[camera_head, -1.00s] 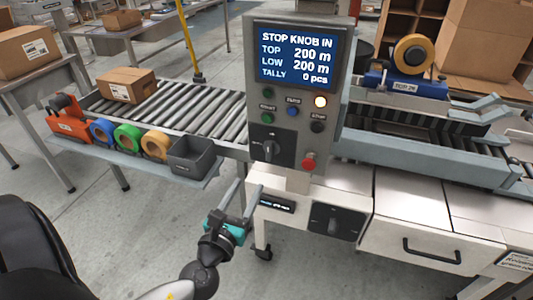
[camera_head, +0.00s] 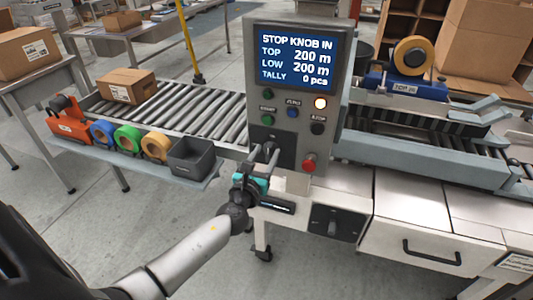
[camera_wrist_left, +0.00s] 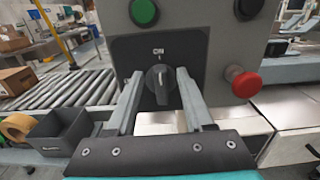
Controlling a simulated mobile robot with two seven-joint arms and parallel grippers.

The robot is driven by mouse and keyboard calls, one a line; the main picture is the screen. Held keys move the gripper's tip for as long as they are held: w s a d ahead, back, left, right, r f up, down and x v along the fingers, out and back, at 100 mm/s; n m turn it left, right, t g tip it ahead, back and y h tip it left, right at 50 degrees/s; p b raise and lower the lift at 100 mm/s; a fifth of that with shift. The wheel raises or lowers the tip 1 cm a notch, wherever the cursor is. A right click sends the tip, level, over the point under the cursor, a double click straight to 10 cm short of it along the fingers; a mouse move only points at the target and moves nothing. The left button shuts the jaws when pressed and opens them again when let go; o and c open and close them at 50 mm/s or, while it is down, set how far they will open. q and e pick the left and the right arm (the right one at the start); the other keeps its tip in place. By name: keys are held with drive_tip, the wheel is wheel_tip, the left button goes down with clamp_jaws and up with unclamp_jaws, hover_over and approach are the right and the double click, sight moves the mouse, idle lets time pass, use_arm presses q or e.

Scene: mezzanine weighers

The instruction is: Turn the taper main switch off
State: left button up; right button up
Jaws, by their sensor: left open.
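A dark rotary switch (camera_wrist_left: 160,84) sits on a black plate of the control panel, with an "ON" mark above it. Its light pointer line stands roughly upright. My left gripper (camera_head: 264,154) is in front of that plate, fingers apart. In the left wrist view its fingers appear on either side of the switch knob; whether they touch it I cannot tell. In the head view the gripper largely hides the knob. A second dark rotary switch (camera_head: 333,223) is on the white cabinet below. My right gripper is not in view.
A red button (camera_head: 309,162) is right of the switch plate, also in the wrist view (camera_wrist_left: 246,84). Green buttons and a lit lamp (camera_head: 320,104) are above. The screen (camera_head: 297,58) reads "STOP KNOB IN". A grey bin (camera_head: 193,160) and tape rolls stand left.

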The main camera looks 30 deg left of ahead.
use_arm(q)
drive_tip(key=shift+w+a, duration=0.1)
drive_tip(key=shift+w, duration=0.35)
clamp_jaws()
idle(0.4)
